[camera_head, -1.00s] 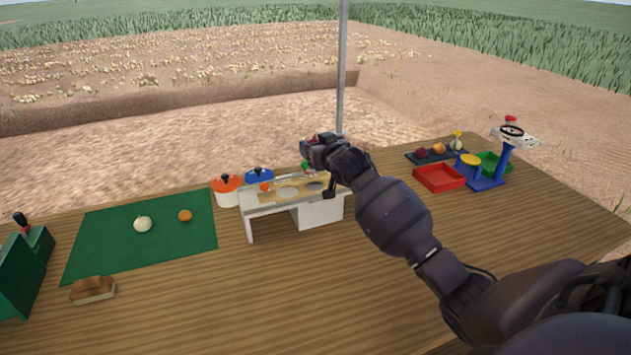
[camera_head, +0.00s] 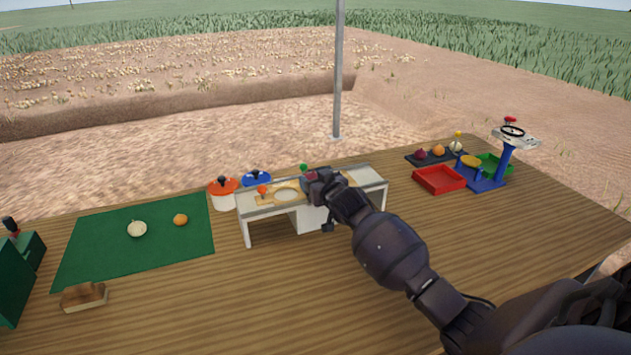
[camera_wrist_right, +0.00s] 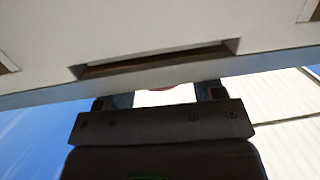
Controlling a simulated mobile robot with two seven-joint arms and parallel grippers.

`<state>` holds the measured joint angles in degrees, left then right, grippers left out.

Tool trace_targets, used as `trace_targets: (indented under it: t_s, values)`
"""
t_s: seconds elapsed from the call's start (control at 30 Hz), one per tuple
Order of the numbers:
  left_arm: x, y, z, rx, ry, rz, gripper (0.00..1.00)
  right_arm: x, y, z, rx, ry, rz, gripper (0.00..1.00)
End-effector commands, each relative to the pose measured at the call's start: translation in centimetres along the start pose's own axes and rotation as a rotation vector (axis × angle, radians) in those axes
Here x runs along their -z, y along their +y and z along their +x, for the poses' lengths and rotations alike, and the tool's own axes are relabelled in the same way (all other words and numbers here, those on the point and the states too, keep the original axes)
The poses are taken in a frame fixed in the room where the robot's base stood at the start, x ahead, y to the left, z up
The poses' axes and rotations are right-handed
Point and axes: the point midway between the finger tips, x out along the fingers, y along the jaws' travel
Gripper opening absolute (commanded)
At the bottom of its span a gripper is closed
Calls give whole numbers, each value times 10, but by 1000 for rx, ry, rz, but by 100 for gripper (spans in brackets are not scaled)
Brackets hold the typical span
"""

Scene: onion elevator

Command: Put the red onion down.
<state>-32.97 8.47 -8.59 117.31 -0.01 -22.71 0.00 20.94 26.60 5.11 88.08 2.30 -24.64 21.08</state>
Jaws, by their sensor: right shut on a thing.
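My right gripper (camera_head: 317,182) is over the right part of the white stand (camera_head: 244,212) in the head view. It is shut on a small dark red thing, the red onion (camera_head: 309,176), mostly hidden by the gripper. In the right wrist view a thin red sliver of the onion (camera_wrist_right: 176,87) shows between the fingers of my right gripper (camera_wrist_right: 167,92). A pale surface with a dark slot hides the rest. I cannot tell whether the onion touches the stand. My left gripper is not in view.
The stand bears a wooden board (camera_head: 265,199) with a round recess at left. Orange-lidded (camera_head: 222,186) and blue-lidded (camera_head: 257,177) pots stand behind it. A green mat (camera_head: 90,262) lies left. A red tray (camera_head: 438,179) and a dark tray (camera_head: 424,162) with produce are right.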

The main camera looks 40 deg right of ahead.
Motion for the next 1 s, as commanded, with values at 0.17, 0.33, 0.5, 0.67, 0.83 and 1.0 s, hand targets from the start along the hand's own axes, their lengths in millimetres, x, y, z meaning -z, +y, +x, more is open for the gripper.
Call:
trace_targets:
  t_s: [0.17, 0.33, 0.5, 0.67, 0.83, 1.0]
  values:
    - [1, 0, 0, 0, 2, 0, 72, -1, 0, 0, 0, 1, 0, 33]
    - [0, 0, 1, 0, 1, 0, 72, -5, 0, 1, 0, 0, 1, 33]
    - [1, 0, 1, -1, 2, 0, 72, -6, 0, 1, 0, 0, 0, 81]
    - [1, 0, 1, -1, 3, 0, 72, -6, 0, 1, 0, 0, 0, 88]
    - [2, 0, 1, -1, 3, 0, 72, -5, 0, 1, 0, 0, 0, 88]
    - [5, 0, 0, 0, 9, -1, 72, 2, 0, -5, 0, 0, 0, 88]
